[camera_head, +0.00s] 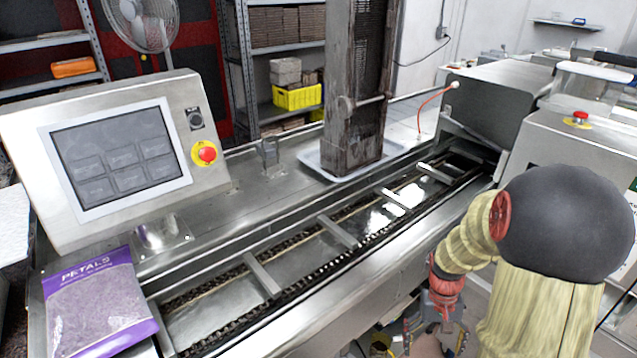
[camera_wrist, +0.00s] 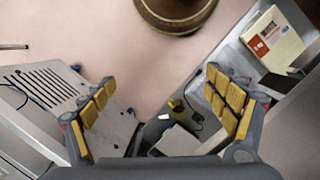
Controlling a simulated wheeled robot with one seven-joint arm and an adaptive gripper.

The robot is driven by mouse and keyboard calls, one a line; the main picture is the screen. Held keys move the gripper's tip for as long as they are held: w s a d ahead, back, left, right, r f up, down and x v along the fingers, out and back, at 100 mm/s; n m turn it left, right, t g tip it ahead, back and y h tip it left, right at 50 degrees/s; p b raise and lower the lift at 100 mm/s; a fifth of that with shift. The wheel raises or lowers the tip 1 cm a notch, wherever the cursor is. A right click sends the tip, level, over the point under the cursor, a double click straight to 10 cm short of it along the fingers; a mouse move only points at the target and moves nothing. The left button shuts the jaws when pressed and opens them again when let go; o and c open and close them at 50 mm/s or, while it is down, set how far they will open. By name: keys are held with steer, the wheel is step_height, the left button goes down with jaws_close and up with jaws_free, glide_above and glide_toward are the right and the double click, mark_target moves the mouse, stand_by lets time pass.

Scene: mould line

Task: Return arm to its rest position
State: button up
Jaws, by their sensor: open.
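My arm shows at the lower right of the head view, bent downward beside the front edge of the conveyor. My gripper (camera_head: 432,338) hangs at its end, low and in front of the machine, partly cut off by the frame's bottom edge. In the wrist view my gripper (camera_wrist: 160,112) has its two yellow-padded fingers spread wide apart. Nothing is between the fingers. The pinkish floor shows beyond them.
The chain conveyor (camera_head: 340,232) runs along the machine. A purple petals bag (camera_head: 95,305) lies at its left end, below a control panel (camera_head: 115,155). A dark metal tower (camera_head: 352,110) stands in a white tray. The wrist view shows a slotted metal panel (camera_wrist: 45,90) and a round brown object (camera_wrist: 175,12).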

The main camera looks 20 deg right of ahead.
steer(key=s+a+r+n+t+b, duration=0.1)
steer(key=a+r+t, duration=0.3)
steer(key=a+r, duration=0.7)
steer(key=s+a+r+n+t+b, duration=0.2)
steer(key=s+a+r+n+t, duration=0.1)
steer(key=a+r, duration=0.8)
steer(key=shift+r+n+t, duration=0.5)
steer(key=shift+r+n, duration=0.05)
steer(key=shift+n, duration=0.05)
steer(key=shift+s+a, duration=0.1)
steer(key=shift+c, duration=0.5)
